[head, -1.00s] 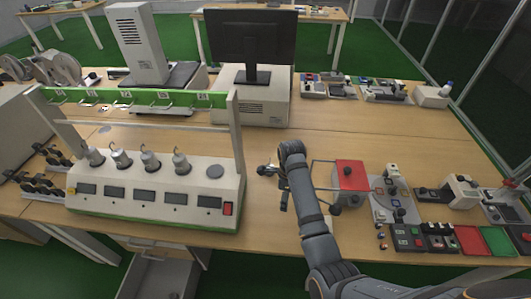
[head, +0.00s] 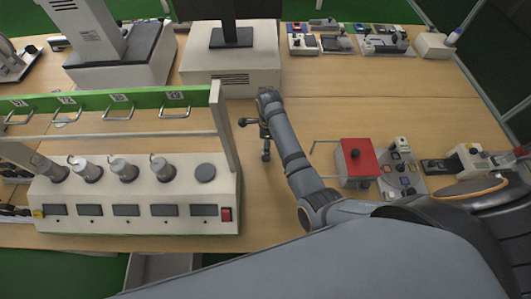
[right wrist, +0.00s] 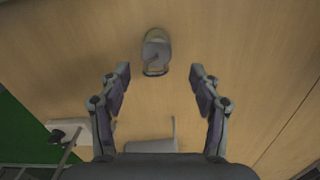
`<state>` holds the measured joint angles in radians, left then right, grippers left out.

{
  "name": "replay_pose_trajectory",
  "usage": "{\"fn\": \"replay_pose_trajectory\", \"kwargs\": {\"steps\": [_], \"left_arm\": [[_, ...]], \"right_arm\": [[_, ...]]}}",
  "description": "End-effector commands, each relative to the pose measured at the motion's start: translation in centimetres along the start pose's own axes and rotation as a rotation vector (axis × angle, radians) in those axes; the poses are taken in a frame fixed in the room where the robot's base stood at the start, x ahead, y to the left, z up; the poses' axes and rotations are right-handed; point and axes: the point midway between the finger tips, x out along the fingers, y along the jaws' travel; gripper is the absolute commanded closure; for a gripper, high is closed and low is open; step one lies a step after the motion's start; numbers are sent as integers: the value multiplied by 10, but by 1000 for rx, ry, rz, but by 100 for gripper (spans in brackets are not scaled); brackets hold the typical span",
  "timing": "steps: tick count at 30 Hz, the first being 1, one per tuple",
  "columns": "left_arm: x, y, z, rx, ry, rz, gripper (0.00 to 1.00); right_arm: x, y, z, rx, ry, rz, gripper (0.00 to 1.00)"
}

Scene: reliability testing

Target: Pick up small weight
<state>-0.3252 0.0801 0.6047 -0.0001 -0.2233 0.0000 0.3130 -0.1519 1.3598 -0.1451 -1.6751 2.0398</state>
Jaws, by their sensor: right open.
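A small grey weight with a hook (right wrist: 156,50) is on the wooden table in the right wrist view, just ahead of my fingertips. Its hook points toward my right gripper (right wrist: 160,74). I cannot tell if it stands or lies. The gripper is open, with its fingers apart and nothing between them. In the head view my right gripper (head: 256,136) is low over the table, just right of the test rig. I cannot make out that loose weight in the head view. My left gripper is not in view.
The white test rig (head: 130,222) carries several hooked weights (head: 122,168) under a green rail (head: 100,102). Right of my arm are a red-topped box (head: 357,160) and small devices (head: 400,165). A monitor stands on a box (head: 232,75) behind. Table right of centre is clear (head: 400,100).

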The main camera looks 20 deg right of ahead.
Motion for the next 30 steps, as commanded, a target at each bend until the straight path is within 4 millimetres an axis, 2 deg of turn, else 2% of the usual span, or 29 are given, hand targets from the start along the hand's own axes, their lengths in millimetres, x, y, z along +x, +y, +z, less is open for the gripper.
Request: {"fn": "replay_pose_trajectory", "kwargs": {"steps": [6,8,11,15,18,22,23,30], "left_arm": [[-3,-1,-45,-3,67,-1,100],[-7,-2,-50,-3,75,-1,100],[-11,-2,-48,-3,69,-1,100],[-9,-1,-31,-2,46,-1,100],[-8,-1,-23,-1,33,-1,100],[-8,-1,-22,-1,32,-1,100],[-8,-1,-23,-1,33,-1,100],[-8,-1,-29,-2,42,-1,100]], "right_arm": [[8,1,1,0,0,2,36],[16,4,4,0,1,3,36],[34,7,9,-1,2,4,36],[53,6,8,0,1,1,36],[57,6,8,1,0,0,36],[57,6,8,1,0,0,36],[57,6,8,1,0,0,38],[56,6,8,1,0,0,70]]}}
